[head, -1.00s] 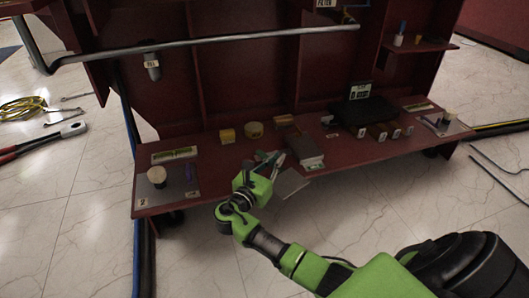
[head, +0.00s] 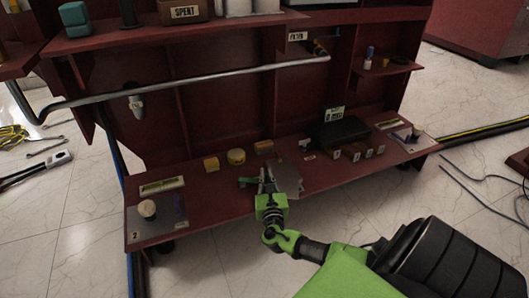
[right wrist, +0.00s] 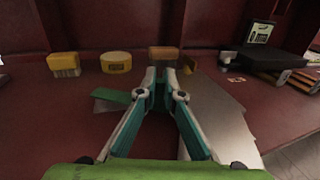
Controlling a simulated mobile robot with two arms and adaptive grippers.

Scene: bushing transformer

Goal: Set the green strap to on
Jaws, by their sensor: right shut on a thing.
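The green strap (head: 248,182) lies low on the bench shelf, just left of my right gripper's fingertips. In the right wrist view a flat green piece of it (right wrist: 113,96) shows beside the left finger. My right gripper (head: 267,180) reaches over the shelf from the front. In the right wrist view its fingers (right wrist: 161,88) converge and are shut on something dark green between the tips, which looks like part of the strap. The fingers hide most of that held part. My left gripper is not in view.
A grey plate (head: 288,180) lies right of the fingers. A black case (head: 340,132) and several small labelled blocks stand farther right. A grey pipe (head: 200,78) crosses above.

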